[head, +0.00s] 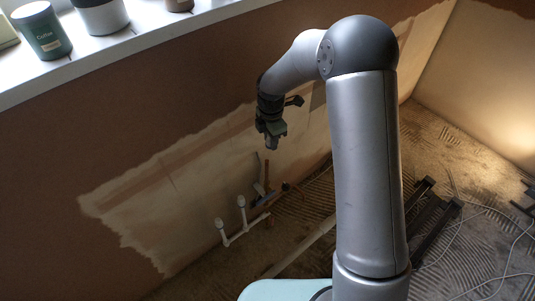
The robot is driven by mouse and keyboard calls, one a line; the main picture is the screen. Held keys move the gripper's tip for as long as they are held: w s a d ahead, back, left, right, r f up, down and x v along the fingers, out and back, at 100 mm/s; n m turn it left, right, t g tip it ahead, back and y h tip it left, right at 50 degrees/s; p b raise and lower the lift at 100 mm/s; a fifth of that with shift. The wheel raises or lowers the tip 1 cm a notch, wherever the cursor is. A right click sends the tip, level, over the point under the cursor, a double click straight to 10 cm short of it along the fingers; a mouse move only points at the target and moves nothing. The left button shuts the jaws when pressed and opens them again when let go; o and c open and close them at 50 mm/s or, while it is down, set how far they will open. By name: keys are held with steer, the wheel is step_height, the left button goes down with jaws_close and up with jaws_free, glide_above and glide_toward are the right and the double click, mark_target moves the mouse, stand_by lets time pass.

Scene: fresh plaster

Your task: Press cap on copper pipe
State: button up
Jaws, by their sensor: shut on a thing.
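My gripper (272,136) hangs from my arm near the plastered wall, pointing down. Its fingers are shut on a small grey piece, which looks like the cap (272,144); it is too small and dark to make out its shape. A thin upright copper-brown pipe (267,171) stands below, close to the wall. In the picture the held piece is a little above the pipe's top, with a gap between them. I cannot tell from this one view whether they line up in depth.
White pipes with rounded white tops (241,203) stand left of the copper pipe. A grey pipe (259,172) leans beside it. A long pale pipe (300,248) lies on the rough floor. A windowsill (130,42) with a green tin (42,32) is at upper left.

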steer(key=shift+a+f+n+b, duration=0.35)
steer(key=shift+a+f+n, duration=0.4)
steer(key=shift+f+n, duration=0.35)
steer(key=b, duration=0.3)
glide_above(267, 161)
step_height(267, 161, down, 4)
steer(key=shift+f, duration=0.2)
steer(key=shift+f+b, duration=0.55)
steer(key=shift+f, duration=0.2)
steer(key=shift+w+f+p, duration=0.1)
steer(key=shift+f+p, duration=0.05)
steer(key=shift+p, duration=0.15)
stand_by(0.9)
steer(key=o, duration=1.5)
